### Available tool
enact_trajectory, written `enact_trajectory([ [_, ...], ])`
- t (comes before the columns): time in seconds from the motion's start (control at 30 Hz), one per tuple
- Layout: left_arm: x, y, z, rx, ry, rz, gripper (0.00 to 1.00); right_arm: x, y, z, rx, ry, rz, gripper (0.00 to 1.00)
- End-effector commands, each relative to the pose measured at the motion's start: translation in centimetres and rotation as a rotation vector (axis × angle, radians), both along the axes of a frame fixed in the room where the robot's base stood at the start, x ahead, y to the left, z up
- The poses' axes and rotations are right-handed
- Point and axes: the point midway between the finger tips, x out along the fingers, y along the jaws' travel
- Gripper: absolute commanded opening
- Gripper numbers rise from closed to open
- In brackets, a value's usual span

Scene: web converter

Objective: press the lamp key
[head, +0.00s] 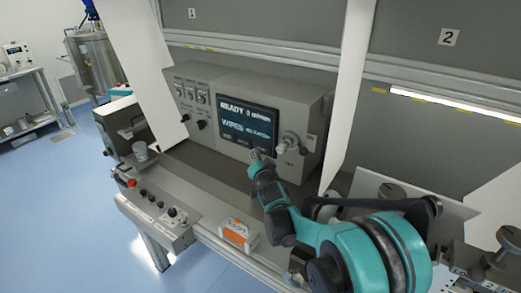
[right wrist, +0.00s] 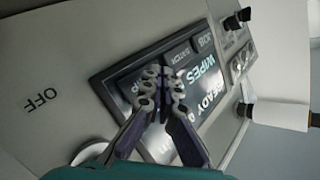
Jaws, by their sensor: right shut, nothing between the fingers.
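The grey control box (head: 290,106) on the machine carries a dark touch screen (head: 249,113) with "READY" and "WIPES" lines. A row of small keys lies along the screen's bottom edge; I cannot read which one is the lamp key. My right gripper (head: 256,157) is shut and empty, at the screen's lower right edge. In the right wrist view the shut fingertips (right wrist: 163,78) lie over the screen (right wrist: 180,88), covering part of its key row. Whether they touch the glass I cannot tell. My left gripper is not in view.
A rotary switch (head: 286,143) is right of the screen, with gauges and knobs to its left. White panels (head: 345,95) flank the box. An orange-and-white case (head: 238,234) and a button panel (head: 160,210) are in front. "OFF" lettering (right wrist: 42,101) marks the box face.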

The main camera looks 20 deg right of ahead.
Motion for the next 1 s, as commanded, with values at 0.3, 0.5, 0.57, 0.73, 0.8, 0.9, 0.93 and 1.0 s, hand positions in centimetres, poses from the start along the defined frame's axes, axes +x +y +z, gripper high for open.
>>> enact_trajectory([
  [0.3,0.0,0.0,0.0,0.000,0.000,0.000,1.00,-1.9,2.5,0.0,-0.002,0.001,0.003,0.00],
  [0.5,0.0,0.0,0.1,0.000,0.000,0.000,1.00,-2.8,3.7,0.0,-0.001,0.000,0.002,0.00],
  [0.57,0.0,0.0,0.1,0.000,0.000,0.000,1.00,-2.9,3.8,0.0,0.001,0.000,0.000,0.00],
  [0.73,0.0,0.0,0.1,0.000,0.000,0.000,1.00,-3.0,3.8,0.0,0.001,0.000,0.000,0.00],
  [0.8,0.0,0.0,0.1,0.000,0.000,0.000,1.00,-3.0,3.8,0.0,0.001,0.000,0.000,0.00],
  [0.9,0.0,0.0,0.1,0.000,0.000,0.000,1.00,-3.0,3.8,0.0,0.001,0.000,0.000,0.00],
  [0.93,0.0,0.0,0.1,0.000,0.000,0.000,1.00,-3.0,3.8,0.0,0.001,0.000,0.000,0.00],
  [1.0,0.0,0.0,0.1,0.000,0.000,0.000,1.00,-3.0,3.8,0.0,0.001,0.000,0.000,0.00],
])
